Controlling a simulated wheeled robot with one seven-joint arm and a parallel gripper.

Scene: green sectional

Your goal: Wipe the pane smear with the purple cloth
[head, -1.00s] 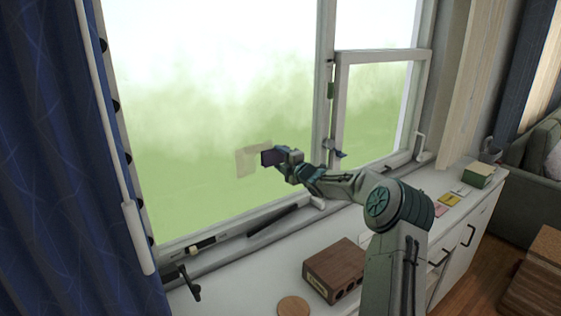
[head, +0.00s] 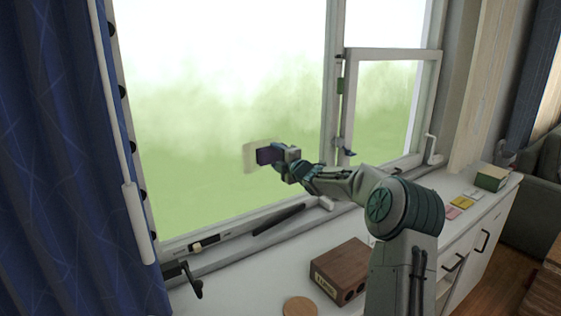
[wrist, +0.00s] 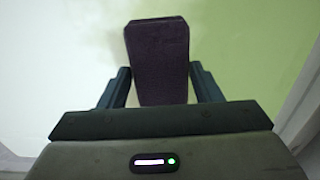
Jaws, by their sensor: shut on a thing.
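The purple cloth (head: 266,156) is a dark flat pad held out in front of my gripper (head: 280,156), against or very near the window pane (head: 200,190). The smear (head: 250,158) is a pale tan patch on the pane; it shows to the left of and above the cloth, and the rest is hidden behind the cloth and gripper. In the wrist view, the cloth (wrist: 158,60) stands upright between the two fingers of my gripper (wrist: 162,85), which is shut on it. I cannot tell whether the cloth touches the glass.
A blue curtain (head: 60,160) hangs at the left. A small side window (head: 385,110) is at the right. On the white sill counter (head: 235,300) stand a wooden block (head: 343,265), a round coaster (head: 300,307) and a green box (head: 491,177).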

